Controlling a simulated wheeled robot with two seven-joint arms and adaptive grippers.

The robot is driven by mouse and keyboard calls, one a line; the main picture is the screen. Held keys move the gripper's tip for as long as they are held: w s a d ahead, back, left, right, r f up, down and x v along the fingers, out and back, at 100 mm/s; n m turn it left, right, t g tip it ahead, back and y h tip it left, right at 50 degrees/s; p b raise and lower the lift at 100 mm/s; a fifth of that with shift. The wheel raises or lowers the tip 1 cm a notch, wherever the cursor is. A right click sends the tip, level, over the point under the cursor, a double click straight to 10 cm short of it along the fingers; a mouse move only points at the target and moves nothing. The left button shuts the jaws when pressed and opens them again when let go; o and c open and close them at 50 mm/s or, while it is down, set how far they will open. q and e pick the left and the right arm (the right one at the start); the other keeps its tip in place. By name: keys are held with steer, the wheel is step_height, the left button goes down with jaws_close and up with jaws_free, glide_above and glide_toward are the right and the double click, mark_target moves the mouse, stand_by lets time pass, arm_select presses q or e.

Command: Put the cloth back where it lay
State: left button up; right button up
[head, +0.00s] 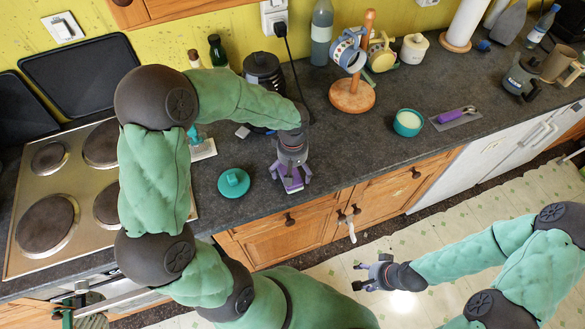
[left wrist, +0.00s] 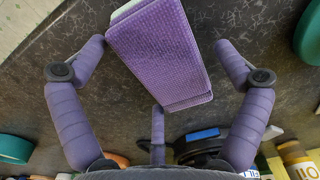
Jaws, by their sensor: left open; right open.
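A purple textured folded cloth (left wrist: 165,50), with a pale greenish-white edge, lies on the dark worktop between the spread fingers of my left gripper (left wrist: 157,75). The fingers stand apart from it on both sides. In the head view my left gripper (head: 290,172) points down over the worktop near its front edge, largely covering the cloth (head: 292,184). My right gripper (head: 372,276) is open and empty, out over the floor in front of the cupboards.
A teal lid (head: 233,183) lies left of my left gripper, with the hob (head: 75,190) beyond. A mug stand (head: 352,95), teal bowl (head: 407,122) and purple-handled tool (head: 456,115) are to the right. Worktop between gripper and bowl is clear.

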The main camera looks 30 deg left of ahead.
mark_target(293, 169)
arm_select(q)
step_height(293, 169, up, 12)
steer(key=p, duration=0.2)
stand_by(0.4)
